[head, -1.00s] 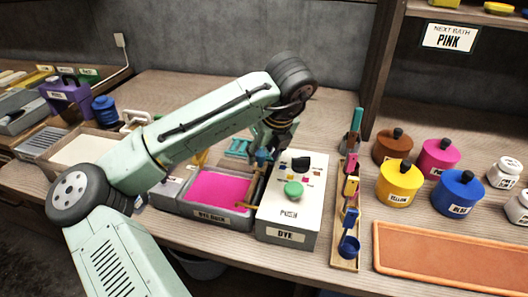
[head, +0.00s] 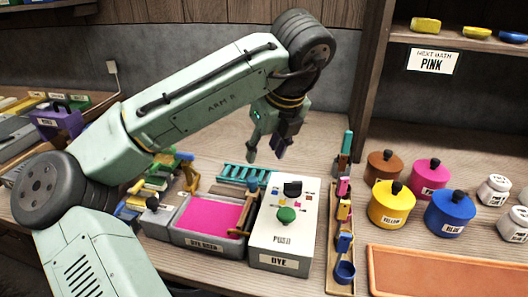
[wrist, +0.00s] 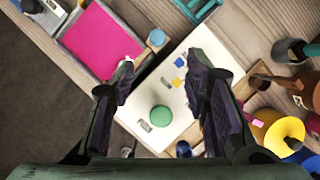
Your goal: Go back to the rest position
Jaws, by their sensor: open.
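My gripper (head: 266,152) is open and empty, raised in the air above the back of the white dye box. In the wrist view its two dark fingers (wrist: 163,85) stand wide apart, with the white dye box (wrist: 190,70) and its green push button (wrist: 161,116) below and between them. In the head view the dye box (head: 284,240) has a green button (head: 286,214), a black knob and a DYE label. Nothing is between the fingers.
The dye basin (head: 207,217) of pink liquid stands left of the box. A wooden rack (head: 340,240) of coloured pieces stands right, then lidded pots such as the yellow one (head: 391,204), and an orange tray (head: 445,272). A PINK sign (head: 432,62) hangs from the shelf.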

